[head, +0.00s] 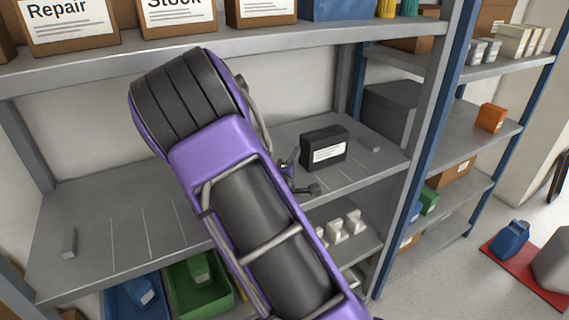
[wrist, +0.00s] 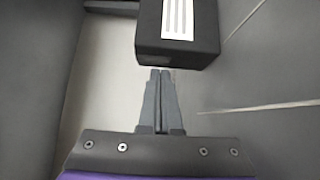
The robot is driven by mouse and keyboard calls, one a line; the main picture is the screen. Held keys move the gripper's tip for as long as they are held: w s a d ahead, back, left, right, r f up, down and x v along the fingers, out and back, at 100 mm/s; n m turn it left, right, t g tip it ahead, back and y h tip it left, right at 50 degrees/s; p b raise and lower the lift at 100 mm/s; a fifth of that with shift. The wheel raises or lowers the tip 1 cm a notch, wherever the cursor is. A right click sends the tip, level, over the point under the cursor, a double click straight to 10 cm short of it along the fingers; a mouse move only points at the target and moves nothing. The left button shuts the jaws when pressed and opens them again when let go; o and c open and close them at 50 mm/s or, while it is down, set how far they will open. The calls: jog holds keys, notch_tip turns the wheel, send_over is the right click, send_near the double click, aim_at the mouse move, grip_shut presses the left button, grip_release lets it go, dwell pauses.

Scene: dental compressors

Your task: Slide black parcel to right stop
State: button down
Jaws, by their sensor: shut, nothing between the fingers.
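The black parcel (head: 323,147), a box with a white label, stands on the grey middle shelf (head: 95,215) right of my arm. A gap of bare shelf separates it from the right stop (head: 369,143), a small grey block. A similar small block, the left stop (head: 69,243), sits at the shelf's left end. My gripper (head: 291,165) is beside the parcel's left side, partly hidden by my purple arm. In the wrist view my gripper (wrist: 160,73) is shut and empty, its tips close to the parcel (wrist: 205,35); I cannot tell whether they touch.
Thin white lines mark the shelf. An upper shelf (head: 290,40) with labelled boxes hangs above, and a blue-edged upright (head: 440,95) stands at the right. Green (head: 200,290) and blue bins and several white items (head: 345,225) sit below. My arm hides the shelf's middle.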

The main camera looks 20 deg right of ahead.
aim_at(328, 148)
jog(key=shift+d, duration=0.45)
jog(key=shift+w, duration=0.1)
jog(key=d, duration=0.3)
jog(key=w+d+b, duration=0.1)
jog(key=d, duration=0.2)
jog(key=w+d+b, duration=0.1)
jog(key=d, duration=0.3)
jog(key=shift+d, duration=0.1)
